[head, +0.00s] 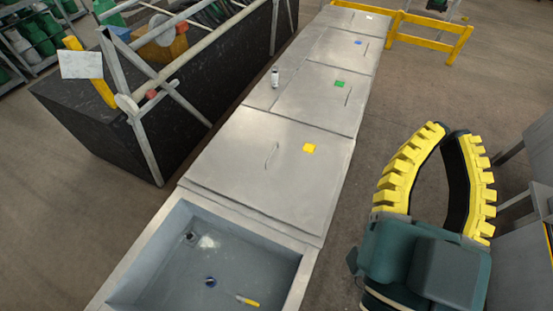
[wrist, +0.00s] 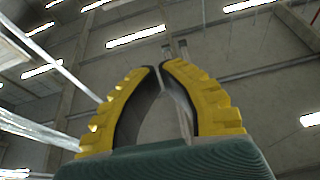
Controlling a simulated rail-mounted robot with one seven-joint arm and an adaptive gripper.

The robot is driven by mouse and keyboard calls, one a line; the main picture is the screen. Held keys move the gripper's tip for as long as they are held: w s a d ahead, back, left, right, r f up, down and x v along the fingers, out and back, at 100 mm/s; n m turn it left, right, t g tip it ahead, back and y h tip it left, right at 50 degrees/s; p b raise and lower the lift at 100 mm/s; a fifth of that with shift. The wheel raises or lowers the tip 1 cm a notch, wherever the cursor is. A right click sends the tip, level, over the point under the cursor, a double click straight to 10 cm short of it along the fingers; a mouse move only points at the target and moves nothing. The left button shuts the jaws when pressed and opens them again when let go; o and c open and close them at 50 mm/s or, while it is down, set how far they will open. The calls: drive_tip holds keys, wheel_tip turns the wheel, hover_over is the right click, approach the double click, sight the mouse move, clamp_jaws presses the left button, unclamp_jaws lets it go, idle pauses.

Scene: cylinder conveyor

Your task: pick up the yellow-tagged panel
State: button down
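The wrist view shows the fingertips (wrist: 160,67) close together against the ceiling; the panel is out of that view.
A small metal cylinder (head: 275,78) stands beyond the panel. A dark framed bin (head: 120,110) is at left, a yellow railing (head: 430,38) behind, a bench at right.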

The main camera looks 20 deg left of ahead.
idle(0.4)
drive_tip(key=c, duration=1.1)
unclamp_jaws()
drive_tip(key=shift+w, duration=0.1)
